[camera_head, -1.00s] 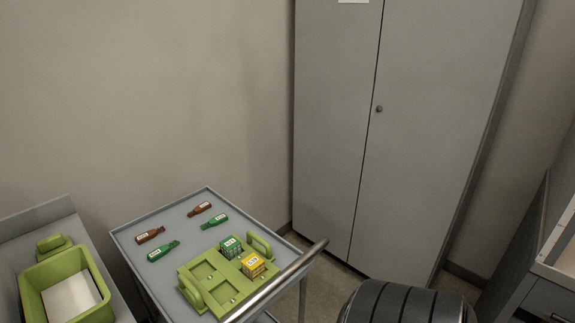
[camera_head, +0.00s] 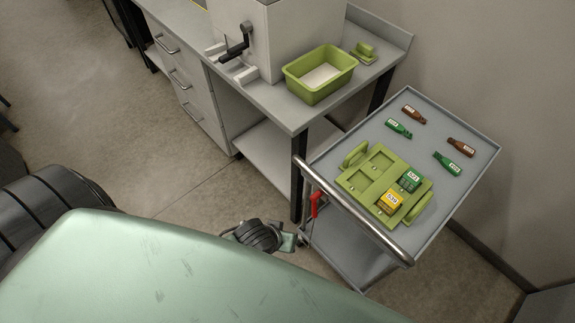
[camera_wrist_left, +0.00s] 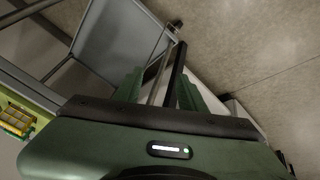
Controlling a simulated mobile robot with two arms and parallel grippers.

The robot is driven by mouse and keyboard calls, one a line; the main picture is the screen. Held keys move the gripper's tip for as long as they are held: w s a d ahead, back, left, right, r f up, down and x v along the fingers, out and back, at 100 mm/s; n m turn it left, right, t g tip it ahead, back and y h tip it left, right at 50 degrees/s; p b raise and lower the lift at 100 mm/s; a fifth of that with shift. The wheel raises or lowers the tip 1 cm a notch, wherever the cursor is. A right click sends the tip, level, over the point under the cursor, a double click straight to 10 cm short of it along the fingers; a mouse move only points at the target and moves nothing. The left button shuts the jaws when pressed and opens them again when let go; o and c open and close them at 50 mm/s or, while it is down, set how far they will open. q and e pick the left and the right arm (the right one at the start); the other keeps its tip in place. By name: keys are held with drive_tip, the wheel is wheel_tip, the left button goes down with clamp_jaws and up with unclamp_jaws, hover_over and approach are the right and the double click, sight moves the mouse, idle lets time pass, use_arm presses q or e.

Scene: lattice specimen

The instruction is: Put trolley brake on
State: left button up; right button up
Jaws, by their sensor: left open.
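The grey trolley (camera_head: 459,200) stands at the right in the head view, with a metal handle bar (camera_head: 355,213) along its near side. A red lever (camera_head: 314,205), which looks like the brake, points up beside the trolley's near left leg, below the handle. My left gripper (camera_head: 293,242) is low on the near side of the trolley, just below and left of the lever, partly hidden by my green arm. In the left wrist view the open gripper (camera_wrist_left: 160,88) has a dark post beyond its fingers. The lever cannot be made out there. My right gripper is out of view.
On the trolley top are a green carrier (camera_head: 359,184) with a green and a yellow block, and several small bottles (camera_head: 447,163). A bench (camera_head: 290,113) with a green bin (camera_head: 318,89) and a cranked machine (camera_head: 262,40) stands behind left. Floor (camera_head: 110,130) at left is clear.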

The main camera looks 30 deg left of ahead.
use_arm(q)
drive_tip(key=r, duration=0.1)
drive_tip(key=p, duration=0.2)
approach(313, 206)
drive_tip(key=x, duration=0.6)
drive_tip(key=shift+s+d+f, duration=0.1)
drive_tip(key=shift+d, duration=0.05)
drive_tip(key=x, duration=0.4)
drive_tip(key=shift+b, duration=0.4)
drive_tip(key=shift+w+f, duration=0.4)
drive_tip(key=shift+f, duration=0.2)
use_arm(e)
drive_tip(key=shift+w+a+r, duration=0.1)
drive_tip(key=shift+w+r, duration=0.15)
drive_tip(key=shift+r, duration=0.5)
use_arm(q)
clamp_jaws()
